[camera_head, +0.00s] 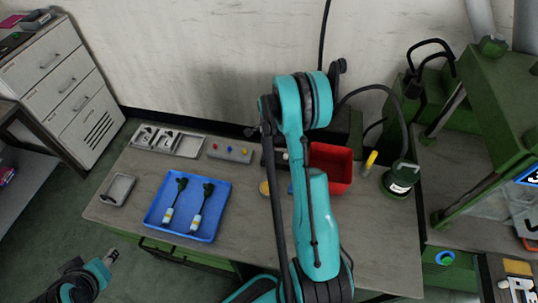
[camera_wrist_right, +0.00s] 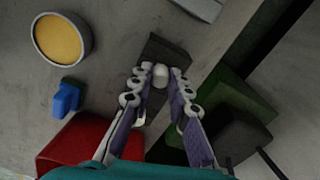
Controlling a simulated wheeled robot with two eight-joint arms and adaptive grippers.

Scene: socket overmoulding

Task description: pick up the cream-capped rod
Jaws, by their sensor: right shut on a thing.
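The cream-capped rod shows in the right wrist view as a pale rounded cap (camera_wrist_right: 161,72) between my fingertips, over a dark block (camera_wrist_right: 166,50). My right gripper (camera_wrist_right: 158,84) is shut on the rod, with one finger on each side of it. The rod's lower part is hidden by the cap and fingers. In the head view my right arm covers most of this spot at the back of the table. My left gripper (camera_head: 112,256) is at the lower left, away from the table things; its jaw opening is too small to read.
A red bin (camera_head: 331,167) stands beside my right arm. A blue tray (camera_head: 151,222) holds two dark-headed tools. A grey box with coloured buttons (camera_head: 229,151), a yellow cylinder (camera_head: 370,160) and a green round device (camera_head: 399,179) are also on the table (camera_head: 385,255). The front right is clear.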

